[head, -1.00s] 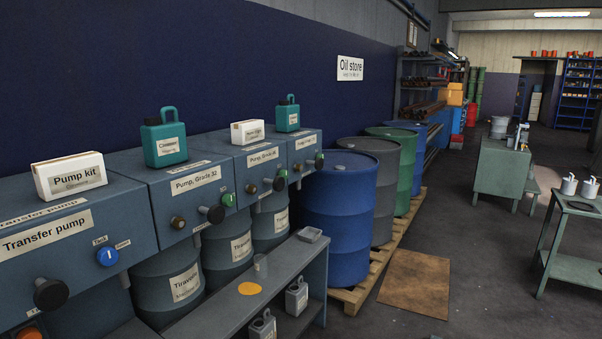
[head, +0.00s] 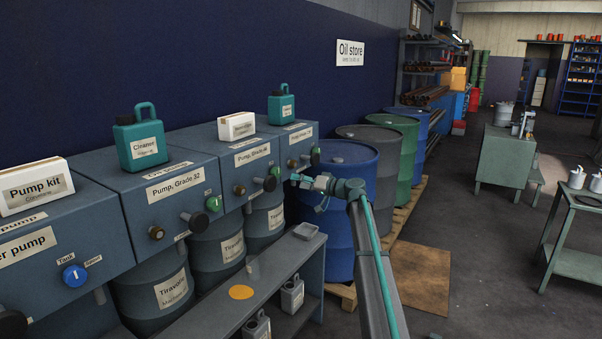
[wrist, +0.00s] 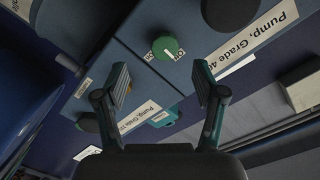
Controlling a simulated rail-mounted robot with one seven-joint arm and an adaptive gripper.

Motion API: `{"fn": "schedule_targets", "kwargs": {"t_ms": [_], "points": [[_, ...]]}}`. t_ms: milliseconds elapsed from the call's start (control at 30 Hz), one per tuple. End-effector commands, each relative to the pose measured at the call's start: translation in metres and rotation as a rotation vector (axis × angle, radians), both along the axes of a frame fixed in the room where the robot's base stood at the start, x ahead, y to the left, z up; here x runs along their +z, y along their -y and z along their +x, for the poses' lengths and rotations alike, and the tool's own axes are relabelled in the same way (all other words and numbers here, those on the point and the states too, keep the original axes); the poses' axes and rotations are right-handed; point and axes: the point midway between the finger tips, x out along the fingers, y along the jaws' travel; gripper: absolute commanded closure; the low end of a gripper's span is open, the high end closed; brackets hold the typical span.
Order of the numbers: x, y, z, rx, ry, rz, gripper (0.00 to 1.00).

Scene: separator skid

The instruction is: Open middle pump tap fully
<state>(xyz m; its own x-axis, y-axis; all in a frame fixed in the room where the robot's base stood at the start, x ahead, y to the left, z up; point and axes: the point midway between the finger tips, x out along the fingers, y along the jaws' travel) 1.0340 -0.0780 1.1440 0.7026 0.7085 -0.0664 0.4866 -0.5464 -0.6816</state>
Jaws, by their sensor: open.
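The middle pump, labelled as a Pump, Grade unit (head: 252,154), is a blue-grey box in the row at left in the head view. Its front has a brass knob (head: 239,190), a black handle (head: 268,184) and a green knob (head: 277,171). My gripper (head: 298,178) is in front of the row's right end, just right of this pump. In the wrist view my gripper (wrist: 165,80) is open and empty. A green knob (wrist: 167,47) shows beyond the gap between the fingers, apart from them. A black knob (wrist: 230,10) is cut off at the top.
Drums stand under the pumps and a low shelf (head: 215,300) runs in front. A blue drum (head: 335,225) stands behind my arm. Bottles and boxes, including a teal bottle (head: 139,145), sit on the pumps. The floor at right is partly clear, beside a green table (head: 575,265).

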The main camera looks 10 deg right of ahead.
Motion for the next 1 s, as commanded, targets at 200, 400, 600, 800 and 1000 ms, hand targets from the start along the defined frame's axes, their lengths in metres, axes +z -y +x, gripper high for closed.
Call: {"fn": "schedule_targets", "kwargs": {"t_ms": [200,400,600,800,1000], "points": [[0.013,-0.001,0.005,-0.004,0.104,-0.003,0.30],[0.014,-0.015,0.020,-0.002,0.105,-0.008,0.30],[0.014,-0.040,0.045,-0.002,0.104,-0.008,0.30],[0.013,-0.061,0.067,-0.002,0.103,-0.008,0.30],[0.012,-0.073,0.078,-0.004,0.103,-0.008,0.30]]}}
